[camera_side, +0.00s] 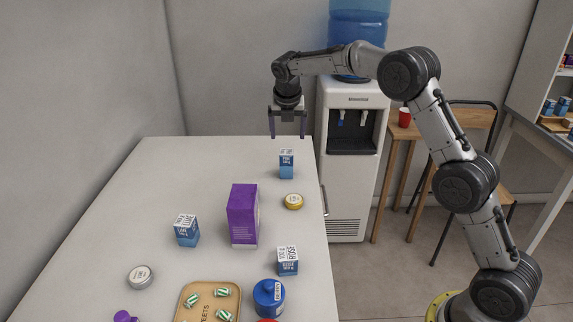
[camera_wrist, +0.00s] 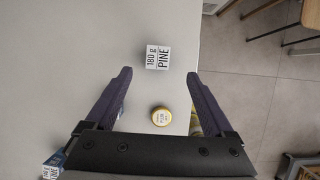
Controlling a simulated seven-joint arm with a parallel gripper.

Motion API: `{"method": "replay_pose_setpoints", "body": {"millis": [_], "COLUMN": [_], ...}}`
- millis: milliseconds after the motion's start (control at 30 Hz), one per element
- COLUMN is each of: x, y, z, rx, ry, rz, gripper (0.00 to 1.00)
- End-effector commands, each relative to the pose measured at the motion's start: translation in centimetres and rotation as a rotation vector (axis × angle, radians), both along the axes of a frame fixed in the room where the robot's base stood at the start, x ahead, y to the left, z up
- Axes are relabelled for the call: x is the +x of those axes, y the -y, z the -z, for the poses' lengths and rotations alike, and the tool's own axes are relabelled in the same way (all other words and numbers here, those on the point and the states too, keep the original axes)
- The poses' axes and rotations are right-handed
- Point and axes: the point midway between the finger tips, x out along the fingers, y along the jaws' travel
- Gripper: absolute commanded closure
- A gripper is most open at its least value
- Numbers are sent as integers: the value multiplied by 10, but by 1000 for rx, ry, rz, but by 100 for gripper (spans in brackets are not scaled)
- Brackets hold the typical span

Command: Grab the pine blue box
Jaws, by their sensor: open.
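The pine blue box (camera_side: 286,165) stands upright near the far end of the white counter. In the wrist view its white top reads "180 g PINE" (camera_wrist: 158,57). My gripper (camera_side: 287,135) is above it in the side view, pointing down with open, empty jaws and a gap over the box. In the wrist view the box top lies between and slightly beyond the purple-grey fingertips (camera_wrist: 158,74). Nothing touches the box.
A yellow-lidded tin (camera_side: 293,201) sits near the pine box. A tall purple box (camera_side: 242,216), two similar blue boxes (camera_side: 186,231) (camera_side: 287,262), a grey tin (camera_side: 140,277), a blue jar (camera_side: 269,298) and a sweets tray (camera_side: 238,303) stand nearer. The counter's left side is clear.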

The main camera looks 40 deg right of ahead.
Motion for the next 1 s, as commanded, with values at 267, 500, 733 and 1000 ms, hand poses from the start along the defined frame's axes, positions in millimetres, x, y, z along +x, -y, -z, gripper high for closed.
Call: {"method": "replay_pose_setpoints", "body": {"millis": [267, 500, 733, 1000], "x": [12, 20, 26, 35], "y": [15, 21, 24, 32], "z": [48, 71, 92, 120], "rx": [0, 1, 1, -1], "ry": [-4, 1, -2, 2], "rz": [3, 2, 1, 3], "gripper": [12, 12, 12, 12]}}
